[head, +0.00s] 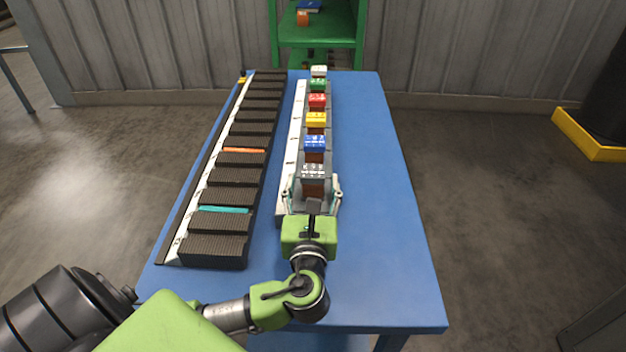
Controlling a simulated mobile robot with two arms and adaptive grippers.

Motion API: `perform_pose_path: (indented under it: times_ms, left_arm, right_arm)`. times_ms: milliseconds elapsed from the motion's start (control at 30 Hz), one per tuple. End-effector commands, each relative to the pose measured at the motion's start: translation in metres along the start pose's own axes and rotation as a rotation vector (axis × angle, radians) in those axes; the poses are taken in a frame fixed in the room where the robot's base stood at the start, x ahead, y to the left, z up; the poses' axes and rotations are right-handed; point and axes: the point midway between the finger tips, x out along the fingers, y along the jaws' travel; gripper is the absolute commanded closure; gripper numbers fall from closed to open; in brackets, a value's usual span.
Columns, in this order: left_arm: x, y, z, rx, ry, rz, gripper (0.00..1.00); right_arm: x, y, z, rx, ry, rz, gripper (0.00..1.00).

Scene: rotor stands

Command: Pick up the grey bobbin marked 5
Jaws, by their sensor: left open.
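A row of coloured bobbins stands in a narrow rack (285,155) with a white label strip on the blue table. The nearest is a grey bobbin (313,171) with white marks on its top and a brown body below; the marks are too small to read as a 5. My left gripper (313,195) is open at the near end of the rack. Its fingers are spread to the left and right, just on the near side of the grey bobbin; I cannot tell whether they touch it. My right gripper is not in view.
Behind the grey one stand blue (315,143), yellow (316,119), red (317,101), green (318,84) and whitish (319,71) bobbins. A long black stepped rack (237,172) with orange and teal strips lies to the left. The blue table's (385,220) right side is clear.

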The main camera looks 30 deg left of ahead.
Motion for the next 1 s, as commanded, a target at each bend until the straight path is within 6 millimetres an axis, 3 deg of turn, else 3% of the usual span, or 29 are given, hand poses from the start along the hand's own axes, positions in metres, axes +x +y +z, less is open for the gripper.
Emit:
perform_pose_path:
  times_ms: [100, 367, 567, 600, 1000]
  left_arm:
    - [0.013, 0.0, 0.0013, 0.0, -0.001, 0.001, 0.44]
    - [0.0158, -0.0003, -0.0003, -0.001, 0.001, -0.001, 0.44]
    - [0.0155, -0.0003, -0.0002, -0.001, 0.001, -0.001, 0.91]
    - [0.0155, -0.0003, -0.0003, -0.001, 0.001, -0.001, 0.94]
    - [0.0157, -0.0004, 0.0065, -0.004, -0.001, 0.0, 0.94]
  right_arm:
    - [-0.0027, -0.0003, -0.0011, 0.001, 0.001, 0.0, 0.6]
    - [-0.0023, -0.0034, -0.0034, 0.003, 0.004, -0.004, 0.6]
    - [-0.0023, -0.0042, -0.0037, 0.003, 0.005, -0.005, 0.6]
    - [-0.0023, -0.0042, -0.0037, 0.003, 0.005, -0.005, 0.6]
    - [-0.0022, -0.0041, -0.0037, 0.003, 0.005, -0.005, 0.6]
